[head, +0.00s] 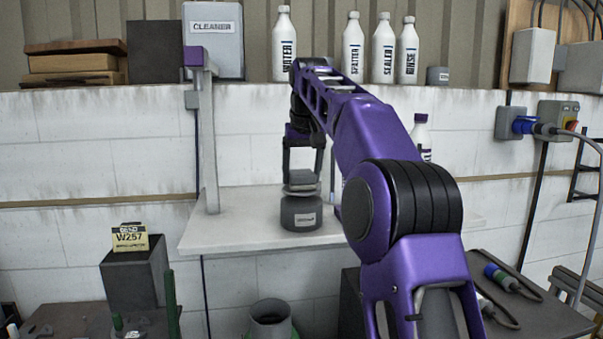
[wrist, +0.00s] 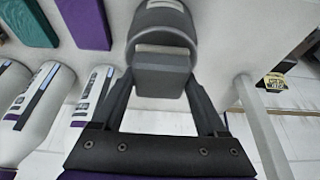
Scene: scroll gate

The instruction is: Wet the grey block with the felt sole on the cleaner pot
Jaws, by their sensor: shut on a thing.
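My gripper (head: 302,162) points down and is shut on the grey block (head: 302,177). The block also shows between the fingers in the wrist view (wrist: 161,80). A paler layer, seemingly the felt sole (head: 300,188), shows at its lower side. The cleaner pot (head: 301,215) is a dark grey round pot with a white label, standing on the pale shelf. The block is right over the pot's top, and in the wrist view the pot's rim (wrist: 160,8) shows behind it. I cannot tell for certain whether the sole touches the pot.
The pale shelf (head: 215,235) has a grey post (head: 208,140) at its left. White bottles (wrist: 35,95) and green (wrist: 28,22) and purple (wrist: 86,22) pieces lie left of the pot in the wrist view. A W257 sign (head: 130,238) stands at lower left.

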